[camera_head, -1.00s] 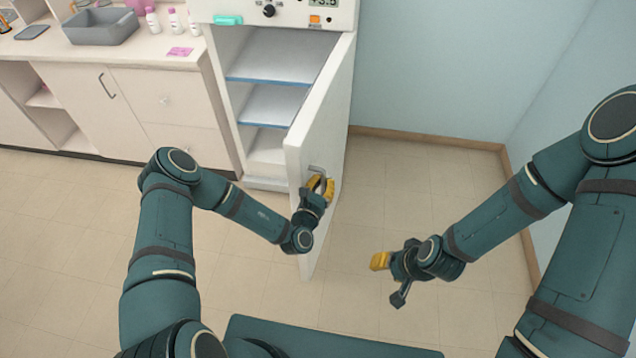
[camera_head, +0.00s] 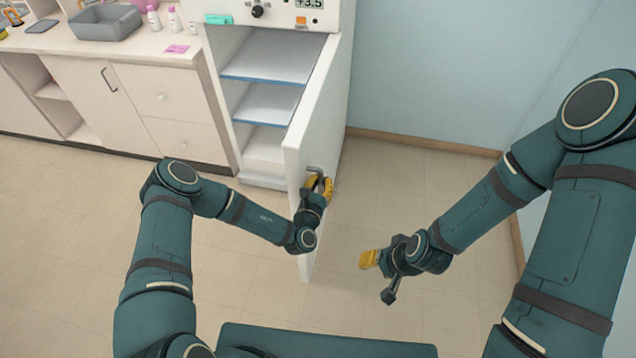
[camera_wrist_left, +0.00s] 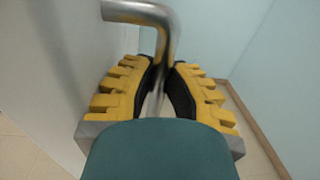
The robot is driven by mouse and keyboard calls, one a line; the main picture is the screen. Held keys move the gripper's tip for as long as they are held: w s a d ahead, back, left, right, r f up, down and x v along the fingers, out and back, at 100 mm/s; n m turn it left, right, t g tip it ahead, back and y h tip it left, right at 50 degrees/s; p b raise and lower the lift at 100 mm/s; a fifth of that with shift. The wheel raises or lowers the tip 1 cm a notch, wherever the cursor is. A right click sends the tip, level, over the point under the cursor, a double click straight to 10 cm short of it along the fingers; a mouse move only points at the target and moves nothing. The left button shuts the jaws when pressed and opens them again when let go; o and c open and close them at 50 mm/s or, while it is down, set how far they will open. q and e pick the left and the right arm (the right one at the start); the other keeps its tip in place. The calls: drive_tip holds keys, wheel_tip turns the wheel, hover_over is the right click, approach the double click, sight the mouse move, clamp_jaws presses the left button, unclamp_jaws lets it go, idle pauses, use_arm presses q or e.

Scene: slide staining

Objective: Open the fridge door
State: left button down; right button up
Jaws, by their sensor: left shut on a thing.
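The fridge (camera_head: 246,172) stands at the top middle with its white door (camera_head: 318,115) wide open, swung out toward me on the right side. Shelves with blue front edges (camera_head: 268,78) show inside. My left gripper (camera_head: 319,186) is shut on the metal door handle (camera_head: 314,171) on the door's outer face. In the left wrist view the yellow-and-black fingers (camera_wrist_left: 166,95) close around the bar of the handle (camera_wrist_left: 150,12). My right gripper (camera_head: 377,275) hangs over the floor right of the door, touching nothing; one finger looks spread away from the other.
A counter (camera_head: 120,58) with a grey basin (camera_head: 103,22), bottles (camera_head: 153,19) and a pink note (camera_head: 176,48) stands left of the fridge. A blue wall (camera_head: 430,75) is behind and right. The floor (camera_head: 400,180) between door and wall is clear.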

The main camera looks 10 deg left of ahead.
use_arm(q)
drive_tip(key=shift+w+d+r, duration=0.2)
drive_tip(key=shift+d+r, duration=0.15)
drive_tip(key=c, duration=1.4)
unclamp_jaws()
drive_tip(key=shift+o, duration=0.8)
drive_tip(key=shift+f, duration=0.25)
drive_tip(key=s+a, duration=0.2)
drive_tip(key=s, duration=0.9)
drive_tip(key=shift+s, duration=0.4)
